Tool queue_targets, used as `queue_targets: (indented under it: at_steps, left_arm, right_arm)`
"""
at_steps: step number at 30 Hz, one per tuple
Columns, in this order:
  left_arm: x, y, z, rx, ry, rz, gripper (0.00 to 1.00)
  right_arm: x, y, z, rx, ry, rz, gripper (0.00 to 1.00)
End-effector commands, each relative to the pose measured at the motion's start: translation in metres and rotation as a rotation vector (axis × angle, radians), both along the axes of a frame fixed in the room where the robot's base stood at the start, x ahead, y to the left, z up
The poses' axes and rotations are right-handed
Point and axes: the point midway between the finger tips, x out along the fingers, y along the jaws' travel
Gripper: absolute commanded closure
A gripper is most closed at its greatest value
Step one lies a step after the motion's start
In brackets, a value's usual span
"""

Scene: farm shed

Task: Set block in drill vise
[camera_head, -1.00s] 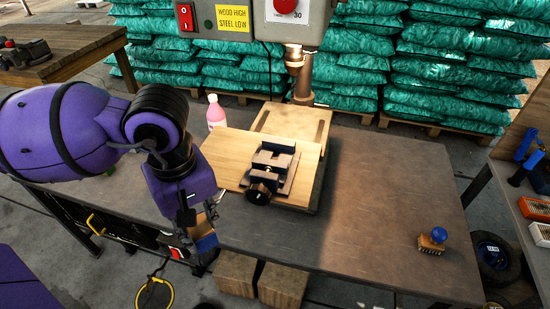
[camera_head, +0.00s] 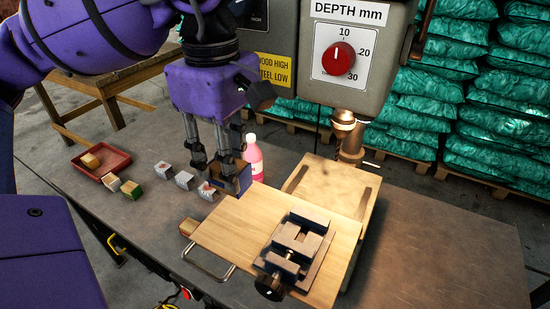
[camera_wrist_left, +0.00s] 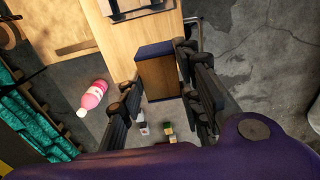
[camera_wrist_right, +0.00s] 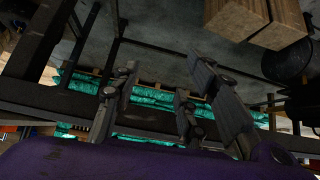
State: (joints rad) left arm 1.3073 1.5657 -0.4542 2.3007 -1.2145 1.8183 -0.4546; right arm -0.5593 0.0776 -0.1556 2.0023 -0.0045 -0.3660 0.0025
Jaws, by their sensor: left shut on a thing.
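My left gripper (camera_head: 228,168) is shut on a wooden block with a blue-painted end (camera_head: 240,175), held above the left far corner of the wooden board. In the left wrist view the block (camera_wrist_left: 160,78) sits between the fingers, blue end toward the board. The drill vise (camera_head: 297,245), dark with pale jaw faces, lies on the board to the right of and nearer than the block. Its jaws look apart, with nothing between them; a black knob faces the front. My right gripper (camera_wrist_right: 155,90) shows only in its wrist view, fingers apart and empty, low near the table frame.
A pink bottle (camera_head: 254,160) stands close behind the held block. Several small blocks and a red tray (camera_head: 118,160) are at the left. The tabletop at right (camera_head: 440,250) is clear.

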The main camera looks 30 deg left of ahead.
Motion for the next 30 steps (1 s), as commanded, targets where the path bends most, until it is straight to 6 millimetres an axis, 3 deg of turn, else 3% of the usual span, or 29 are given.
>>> queue_targets:
  at_steps: [9, 15, 25, 30]
  left_arm:
    - [0.026, -0.073, -0.028, -0.002, -0.006, -0.011, 0.94]
    - [0.036, -0.098, -0.067, 0.0, -0.001, -0.005, 0.94]
    - [0.044, -0.118, -0.095, 0.0, 0.0, -0.004, 0.94]
    - [0.043, -0.116, -0.119, 0.001, -0.001, -0.002, 0.94]
  right_arm:
    - [-0.008, -0.003, 0.009, 0.001, 0.01, -0.01, 0.6]
    - [-0.001, -0.001, 0.013, 0.002, -0.003, -0.007, 0.6]
    - [0.001, 0.001, 0.016, 0.006, -0.006, -0.004, 0.6]
    - [0.0, 0.0, 0.015, 0.004, -0.005, -0.003, 0.6]
